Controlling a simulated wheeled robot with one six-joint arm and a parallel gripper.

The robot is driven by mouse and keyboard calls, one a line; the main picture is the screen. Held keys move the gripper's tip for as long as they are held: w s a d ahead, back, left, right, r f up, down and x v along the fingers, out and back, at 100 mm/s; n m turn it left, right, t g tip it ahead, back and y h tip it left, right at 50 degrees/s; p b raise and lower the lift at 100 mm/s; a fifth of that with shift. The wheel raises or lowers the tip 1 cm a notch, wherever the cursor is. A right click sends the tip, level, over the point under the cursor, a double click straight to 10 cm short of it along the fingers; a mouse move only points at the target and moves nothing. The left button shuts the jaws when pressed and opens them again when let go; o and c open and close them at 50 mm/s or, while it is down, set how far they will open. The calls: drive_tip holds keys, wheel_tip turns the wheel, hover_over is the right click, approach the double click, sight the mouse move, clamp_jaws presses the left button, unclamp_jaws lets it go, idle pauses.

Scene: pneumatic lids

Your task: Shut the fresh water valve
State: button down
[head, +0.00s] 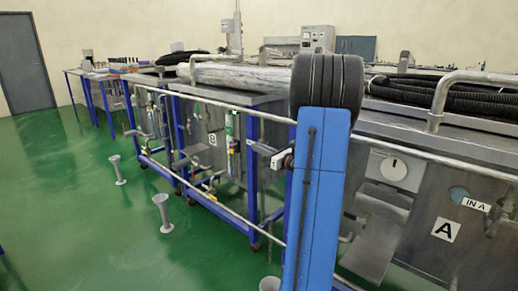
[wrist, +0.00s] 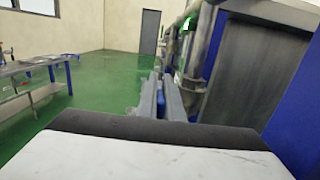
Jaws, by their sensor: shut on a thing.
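My gripper (head: 263,149) reaches left from behind my blue arm, at the pipework on the front of the steel tanks. In the wrist view its two grey fingers (wrist: 161,88) point ahead, close together, with a small blue part (wrist: 162,106) showing between them. The gripper is shut on this part. I cannot tell whether it is the fresh water valve's handle, or how that handle is turned. My arm and the fingers hide much of the spot.
A long steel rail (head: 222,100) runs along the tank fronts. Blue frame posts (wrist: 205,45) and pipes stand close on the gripper's right. Grey floor stands (head: 162,212) are on the green floor, which is mostly open on the left. A table (wrist: 40,72) stands far left.

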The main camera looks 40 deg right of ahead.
drive_tip(key=shift+s+f+t, duration=0.1)
drive_tip(key=shift+f+t, duration=0.15)
drive_tip(key=shift+t, duration=0.85)
drive_tip(key=c, duration=2.2)
unclamp_jaws()
drive_tip(key=shift+s, duration=0.15)
drive_tip(key=v, duration=1.1)
drive_tip(key=shift+s+f, duration=0.1)
drive_tip(key=shift+s, duration=0.25)
